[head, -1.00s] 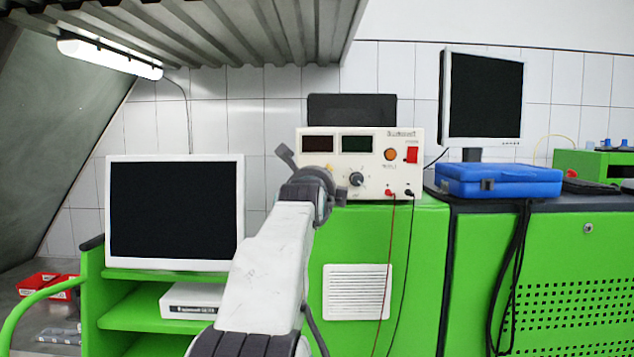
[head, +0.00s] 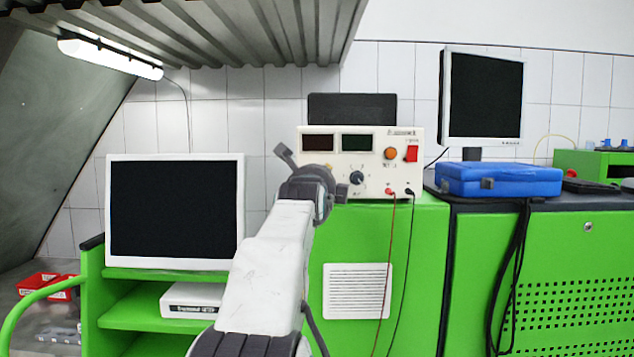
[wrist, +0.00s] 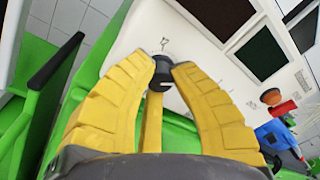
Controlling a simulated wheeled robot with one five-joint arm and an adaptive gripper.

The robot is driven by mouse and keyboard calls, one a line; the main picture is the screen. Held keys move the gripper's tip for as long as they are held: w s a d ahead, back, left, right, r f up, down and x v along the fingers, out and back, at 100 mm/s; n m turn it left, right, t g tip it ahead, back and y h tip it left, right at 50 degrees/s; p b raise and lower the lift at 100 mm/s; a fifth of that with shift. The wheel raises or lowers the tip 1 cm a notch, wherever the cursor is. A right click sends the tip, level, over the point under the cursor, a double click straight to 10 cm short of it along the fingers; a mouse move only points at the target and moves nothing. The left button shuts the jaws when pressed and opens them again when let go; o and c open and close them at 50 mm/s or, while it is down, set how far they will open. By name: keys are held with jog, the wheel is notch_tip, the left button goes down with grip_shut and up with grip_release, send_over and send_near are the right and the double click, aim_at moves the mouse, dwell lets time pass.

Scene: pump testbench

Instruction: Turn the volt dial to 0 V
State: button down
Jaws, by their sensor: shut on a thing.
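The cream power supply (head: 370,140) stands on the green cabinet, with two dark displays along its top left. My gripper (wrist: 163,70) is at the left part of its front panel. In the wrist view, its yellow fingers are shut on a black dial, the volt dial (wrist: 160,82), one fingertip on each side. Small marks show on the panel around the dial, but its setting is too small to read. In the head view my arm hides this dial. Another dark dial (head: 357,178) shows just right of my gripper there.
An orange knob or lamp (head: 390,153) and a red switch (head: 411,153) sit at the panel's right. Red and black leads hang from the sockets below. A blue case (head: 498,180) lies right of the supply; a white monitor (head: 240,215) stands left.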

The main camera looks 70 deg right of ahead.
jog(key=shift+f, duration=0.2)
jog(key=shift+f+n+b, duration=0.1)
jog(key=shift+n+b, duration=0.9)
jog(key=shift+b, duration=0.1)
jog(key=shift+n+h+b, duration=0.3)
jog(key=shift+n+b, duration=0.45)
jog(key=shift+n, duration=0.95)
jog(key=shift+r, duration=0.2)
jog(key=c, duration=1)
grip_release()
jog(key=shift+d, duration=0.1)
jog(key=shift+c, duration=0.2)
jog(key=v, duration=1.2)
